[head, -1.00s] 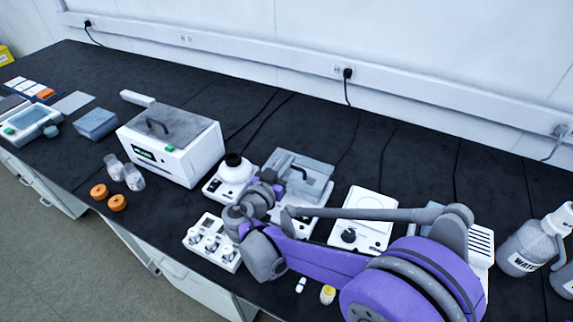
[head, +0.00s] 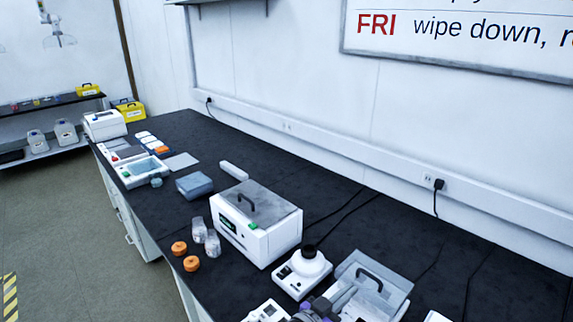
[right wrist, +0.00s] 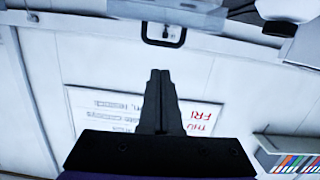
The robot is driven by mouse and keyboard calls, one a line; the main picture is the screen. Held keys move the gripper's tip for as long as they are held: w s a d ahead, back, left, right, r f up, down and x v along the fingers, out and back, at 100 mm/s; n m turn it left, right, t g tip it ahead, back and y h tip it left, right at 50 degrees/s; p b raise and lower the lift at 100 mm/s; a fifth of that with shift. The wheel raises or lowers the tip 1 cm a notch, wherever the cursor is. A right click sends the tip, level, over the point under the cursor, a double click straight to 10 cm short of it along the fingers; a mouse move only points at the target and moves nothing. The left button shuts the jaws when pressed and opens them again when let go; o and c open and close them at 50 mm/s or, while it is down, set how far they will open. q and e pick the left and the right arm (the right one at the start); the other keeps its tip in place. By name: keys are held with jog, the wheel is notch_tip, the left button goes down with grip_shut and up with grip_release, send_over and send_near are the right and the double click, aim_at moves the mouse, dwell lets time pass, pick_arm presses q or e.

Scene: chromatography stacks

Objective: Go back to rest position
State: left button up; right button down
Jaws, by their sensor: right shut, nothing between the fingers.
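My right gripper (head: 318,308) shows only in part at the bottom edge of the head view, in front of the white device with a round top (head: 303,272). Most of my right arm is out of the frame. In the right wrist view the two dark fingers (right wrist: 160,74) are pressed together with nothing between them. They point toward a pale wall with a whiteboard (right wrist: 105,103), which appears upside down. My left gripper is not in view.
The black bench (head: 330,215) runs along the wall. On it stand a white box with a grey lid (head: 270,240), clear jars (head: 212,243), orange caps (head: 191,263), a blue-grey box (head: 194,186) and a grey lidded unit (head: 372,283). Floor (head: 75,240) is clear at left.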

jog(key=s+d+f+n+g+y+p, duration=0.35)
jog(key=s+d+n+g+y, duration=0.2)
jog(key=s, duration=0.55)
jog(key=s+a+n+y+p, duration=0.3)
jog(key=s+a+n+y, duration=0.1)
jog(key=s+y, duration=0.3)
jog(key=shift+s+a+r, duration=0.4)
jog(key=shift+s+r, duration=0.05)
jog(key=shift+s, duration=0.35)
